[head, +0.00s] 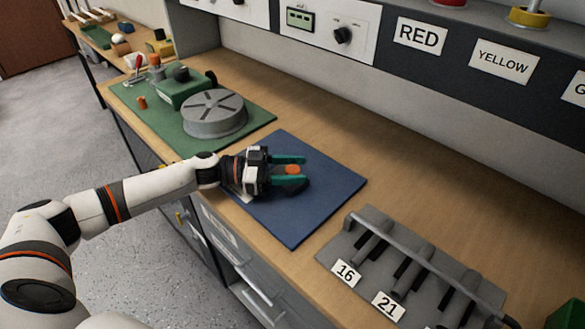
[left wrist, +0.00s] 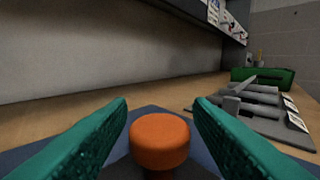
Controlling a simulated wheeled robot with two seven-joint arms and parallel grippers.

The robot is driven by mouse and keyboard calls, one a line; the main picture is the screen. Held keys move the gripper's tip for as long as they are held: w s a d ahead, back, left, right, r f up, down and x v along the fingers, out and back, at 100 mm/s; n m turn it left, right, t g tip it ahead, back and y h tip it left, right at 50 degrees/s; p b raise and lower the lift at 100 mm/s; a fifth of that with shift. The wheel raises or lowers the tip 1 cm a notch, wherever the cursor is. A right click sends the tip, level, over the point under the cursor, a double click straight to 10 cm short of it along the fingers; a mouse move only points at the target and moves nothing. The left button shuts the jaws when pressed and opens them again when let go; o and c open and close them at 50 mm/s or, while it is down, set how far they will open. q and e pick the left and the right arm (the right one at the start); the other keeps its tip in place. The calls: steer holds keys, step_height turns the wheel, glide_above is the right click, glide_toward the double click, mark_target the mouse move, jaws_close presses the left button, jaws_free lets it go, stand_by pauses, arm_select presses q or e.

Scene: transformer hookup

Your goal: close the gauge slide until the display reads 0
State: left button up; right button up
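An orange round knob (head: 292,169) sits on a dark piece (head: 290,187) on the blue mat (head: 325,205). Whether this is the gauge slide I cannot tell, as my gripper hides much of it. My left gripper (head: 304,170) is low over the mat, its green fingers open on either side of the knob. In the left wrist view the knob (left wrist: 160,140) stands between the spread fingers (left wrist: 161,105), with a gap on each side. A small display (head: 300,19) is on the wall panel; its reading is too small to make out. My right gripper is not in view.
A grey round slotted disc (head: 214,114) and a green box (head: 184,88) stand on the green mat at left. A grey rack (head: 400,265) with labels 16 and 21 is at right. Bare wood lies behind the blue mat.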

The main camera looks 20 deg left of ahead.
arm_select(q)
jaws_close()
steer(key=a, duration=0.2)
steer(key=w+a, duration=0.1)
steer(key=a, duration=0.1)
steer(key=w+a, duration=0.1)
steer(key=a, duration=0.1)
steer(key=shift+w+b, duration=0.1)
steer(key=shift+b, duration=0.2)
steer(key=shift+w+a, duration=0.15)
steer(key=shift+a, duration=0.25)
steer(key=shift+o, duration=0.9)
jaws_free()
steer(key=b+v, duration=0.2)
steer(key=v, duration=1)
